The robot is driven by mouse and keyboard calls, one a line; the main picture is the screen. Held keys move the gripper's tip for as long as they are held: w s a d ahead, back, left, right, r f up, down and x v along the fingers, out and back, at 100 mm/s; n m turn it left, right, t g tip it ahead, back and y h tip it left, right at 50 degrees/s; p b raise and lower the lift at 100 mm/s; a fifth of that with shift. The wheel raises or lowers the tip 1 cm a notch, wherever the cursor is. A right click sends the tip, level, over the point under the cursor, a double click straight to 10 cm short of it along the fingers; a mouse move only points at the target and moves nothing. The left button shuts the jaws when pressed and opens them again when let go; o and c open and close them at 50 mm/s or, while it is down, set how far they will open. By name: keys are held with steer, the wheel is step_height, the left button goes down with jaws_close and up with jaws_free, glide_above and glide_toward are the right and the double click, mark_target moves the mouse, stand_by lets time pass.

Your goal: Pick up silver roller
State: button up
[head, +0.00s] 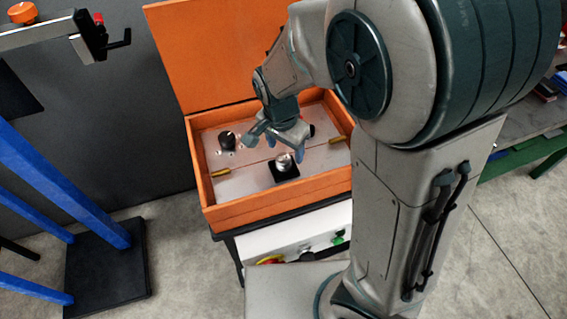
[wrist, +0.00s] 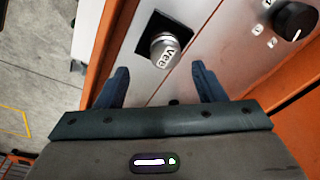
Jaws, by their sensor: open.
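The silver roller (head: 284,161) is a short metal cylinder on a black square base (head: 284,174), inside the orange box on its metal plate. In the wrist view the roller (wrist: 165,50) shows lettering on its end face and lies ahead of the fingers, between their lines. My gripper (head: 270,148) is open and empty, just above and behind the roller in the head view. In the wrist view my gripper (wrist: 158,78) has its two blue fingers spread wide apart. The roller appears apart from both fingers.
The orange box (head: 262,214) has raised walls and an upright lid (head: 200,50). A black knob (head: 227,140) stands left on the plate, also seen in the wrist view (wrist: 294,20). Brass latches (head: 220,173) sit along the sides. A blue-framed stand (head: 60,180) is at left.

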mark_target(283, 158)
steer(key=shift+w+a+f, duration=0.1)
steer(key=shift+w+f, duration=0.1)
steer(key=shift+f, duration=1.2)
steer(key=shift+w+f, duration=0.2)
steer(key=shift+f, duration=1.2)
jaws_close()
steer(key=shift+r, duration=0.15)
